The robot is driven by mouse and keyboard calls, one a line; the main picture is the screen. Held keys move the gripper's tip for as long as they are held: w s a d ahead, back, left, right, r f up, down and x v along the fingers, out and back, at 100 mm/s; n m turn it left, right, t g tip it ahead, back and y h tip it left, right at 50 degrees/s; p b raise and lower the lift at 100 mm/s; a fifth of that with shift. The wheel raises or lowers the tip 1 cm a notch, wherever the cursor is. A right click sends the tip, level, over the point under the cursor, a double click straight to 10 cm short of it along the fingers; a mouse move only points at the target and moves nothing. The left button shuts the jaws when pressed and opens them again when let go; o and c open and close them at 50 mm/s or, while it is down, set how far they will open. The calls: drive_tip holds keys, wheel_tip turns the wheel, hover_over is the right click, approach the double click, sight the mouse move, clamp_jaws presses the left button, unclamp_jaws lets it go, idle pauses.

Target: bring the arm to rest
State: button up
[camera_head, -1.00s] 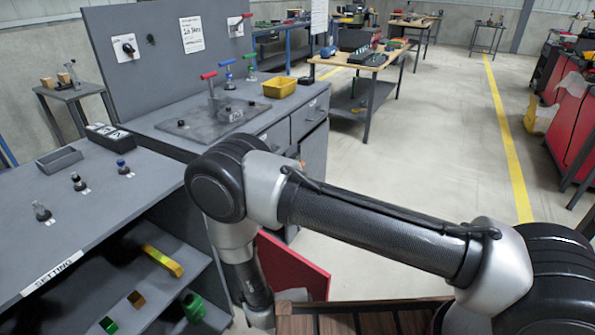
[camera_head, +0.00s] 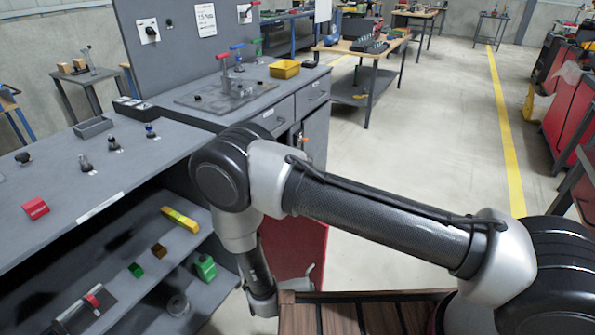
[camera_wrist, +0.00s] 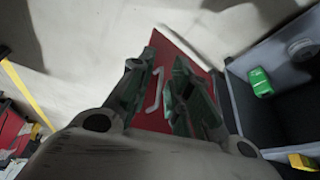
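My arm crosses the lower right of the head view, folded with its elbow raised and its forearm hanging down. Beyond the fingers is a red panel with a handle (camera_wrist: 188,52), which is also seen behind my forearm in the head view (camera_head: 297,248).
A grey workbench (camera_head: 45,180) with an open shelf (camera_head: 150,250) stands left of my arm. A green object (camera_head: 205,267) lies on the shelf. A yellow bin (camera_head: 285,69) sits on the farther bench. A slatted wooden surface (camera_head: 375,315) is below my arm.

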drive_tip(key=w+a+r+g+y, duration=0.1)
drive_tip(key=w+a+r+y, duration=0.1)
drive_tip(key=w+r, duration=0.5)
drive_tip(key=w+a+r+y, duration=0.1)
drive_tip(key=w+a+r, duration=0.2)
drive_tip(key=r, duration=0.9)
drive_tip(key=w+d+r+y, duration=0.1)
drive_tip(key=w+d+r, duration=0.15)
drive_tip(key=r, duration=0.45)
drive_tip(key=w+d+r+n, duration=0.1)
drive_tip(key=d+r, duration=0.2)
drive_tip(key=r, duration=0.3)
drive_tip(key=w+d+r+y, duration=0.1)
drive_tip(key=d+r, duration=0.2)
drive_tip(key=r, duration=0.4)
drive_tip(key=s+d+r+n+h, duration=0.1)
drive_tip(key=s+d+r, duration=0.4)
drive_tip(key=d+r, duration=0.55)
drive_tip(key=s+d+r+n+h, duration=0.1)
drive_tip(key=s+d+r, duration=0.5)
drive_tip(key=d+r, duration=0.45)
drive_tip(key=s+d+r+t+h, duration=0.1)
drive_tip(key=s+d, duration=0.8)
drive_tip(key=shift+s+d+h, duration=0.25)
drive_tip(key=shift+d+h, duration=0.05)
drive_tip(key=shift+h, duration=0.1)
drive_tip(key=shift+r, duration=0.1)
